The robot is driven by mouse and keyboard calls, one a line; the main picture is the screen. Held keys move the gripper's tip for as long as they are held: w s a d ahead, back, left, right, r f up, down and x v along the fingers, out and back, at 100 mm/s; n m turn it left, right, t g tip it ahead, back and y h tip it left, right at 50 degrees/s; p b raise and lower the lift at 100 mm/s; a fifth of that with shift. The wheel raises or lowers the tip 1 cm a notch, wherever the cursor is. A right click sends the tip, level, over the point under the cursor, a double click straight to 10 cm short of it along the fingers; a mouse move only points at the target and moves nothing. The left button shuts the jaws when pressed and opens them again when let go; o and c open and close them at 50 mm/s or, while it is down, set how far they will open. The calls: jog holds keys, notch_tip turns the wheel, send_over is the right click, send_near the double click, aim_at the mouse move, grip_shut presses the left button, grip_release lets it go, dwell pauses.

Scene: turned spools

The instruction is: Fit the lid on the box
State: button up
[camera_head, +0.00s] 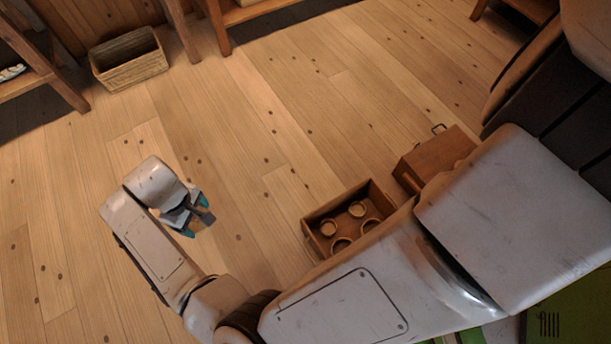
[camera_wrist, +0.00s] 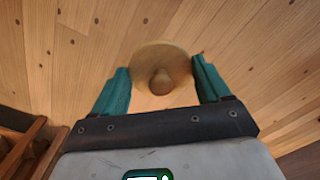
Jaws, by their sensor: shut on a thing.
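My gripper (camera_head: 196,216) is at the left of the head view, held over bare floor and well away from the boxes. An open rectangular wooden box (camera_head: 320,209) stands right of centre in the head view. Several small round wooden pieces (camera_head: 357,209) are inside it. My arm hides its near right side.
A second wooden box, brown with a metal handle (camera_head: 437,157), stands just behind and right of the open box, partly behind my arm. A woven basket (camera_head: 130,65) and wooden shelving (camera_head: 262,12) line the back. The plank floor between is clear.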

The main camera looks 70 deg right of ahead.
jog(key=s+f+b, duration=0.2)
jog(key=s+f, duration=0.9)
jog(key=f, duration=0.2)
jog(key=s+d+f+b, duration=0.2)
jog(key=s+d+f, duration=0.2)
jog(key=s+f, duration=0.3)
jog(key=s+d+f+b, duration=0.1)
jog(key=s+d+f, duration=0.35)
jog(key=s, duration=0.35)
jog(key=s+d+f+m+b, duration=0.2)
jog(key=s+d+f+b, duration=0.35)
jog(key=s+d, duration=0.7)
jog(key=s+d+f+m+b, duration=0.1)
jog(key=s+d+f+b, duration=0.1)
jog(key=d+f+b, duration=0.6)
jog(key=d+f, duration=0.1)
jog(key=d, duration=0.3)
jog(key=shift+s+d+m, duration=0.2)
jog(key=shift+d+m, duration=0.1)
jog(key=shift+d, duration=0.1)
jog(key=shift+f, duration=0.1)
